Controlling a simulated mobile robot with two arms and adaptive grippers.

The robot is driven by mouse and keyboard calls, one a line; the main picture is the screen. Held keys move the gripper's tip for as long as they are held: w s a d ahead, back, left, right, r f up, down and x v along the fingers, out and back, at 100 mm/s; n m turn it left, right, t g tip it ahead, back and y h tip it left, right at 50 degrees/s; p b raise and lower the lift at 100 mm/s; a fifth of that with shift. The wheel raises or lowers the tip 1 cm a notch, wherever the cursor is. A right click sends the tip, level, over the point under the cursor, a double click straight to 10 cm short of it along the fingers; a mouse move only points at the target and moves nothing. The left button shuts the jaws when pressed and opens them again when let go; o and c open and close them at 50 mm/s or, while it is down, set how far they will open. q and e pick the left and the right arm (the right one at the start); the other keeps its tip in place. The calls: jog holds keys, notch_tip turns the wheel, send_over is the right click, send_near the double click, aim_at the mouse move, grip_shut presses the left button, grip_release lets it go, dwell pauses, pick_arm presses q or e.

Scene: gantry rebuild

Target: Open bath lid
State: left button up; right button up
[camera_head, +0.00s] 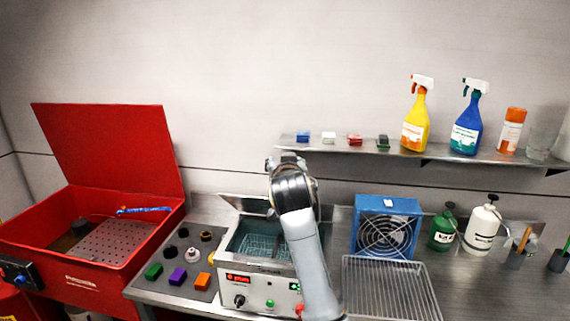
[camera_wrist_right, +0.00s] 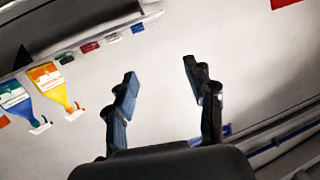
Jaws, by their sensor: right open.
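The bath (camera_head: 264,288) is a metal box with a red display and knobs on its front, at the bottom centre of the head view. Its top is uncovered, and a mesh basket (camera_head: 256,243) shows inside. The bath lid (camera_head: 243,204) appears raised at the back edge, tilted up; my right arm hides its right part. My right gripper (camera_wrist_right: 160,88) is open and empty in the right wrist view, facing the wall. In the head view its wrist is above and behind the bath, with the fingers mostly hidden. My left gripper is not in view.
A red washer (camera_head: 120,277) with its lid up stands left. Coloured blocks (camera_head: 178,275) lie between it and the bath. A blue fan box (camera_head: 385,230) and wire rack (camera_head: 390,290) are right. A wall shelf (camera_head: 345,148) with spray bottles (camera_head: 416,122) is above.

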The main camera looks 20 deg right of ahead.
dwell(0.3)
jog(key=v, duration=1.2)
jog(key=shift+a, duration=0.1)
